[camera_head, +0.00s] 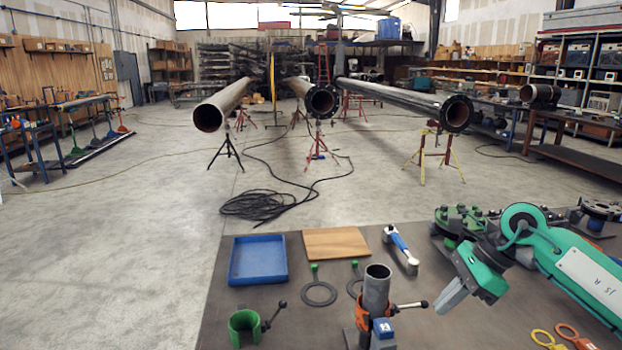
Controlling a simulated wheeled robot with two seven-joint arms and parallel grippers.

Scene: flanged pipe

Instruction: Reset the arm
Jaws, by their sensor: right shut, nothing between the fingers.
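My right arm, green and grey, comes in from the right side of the head view. Its right gripper (450,297) is shut and empty, pointing down and left above the table (250,320). A short upright grey flanged pipe (376,290) stands in an orange clamp (362,318) to the left of the gripper, apart from it. My left gripper is not in view.
On the table are a blue tray (258,279), a wooden board (336,243), a blue-and-white tool (400,248), a green clamp (243,328), and flat rings (319,293). Green-topped parts (458,222) stand behind my right arm. Yellow (548,340) and orange (574,336) handled items lie at front right.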

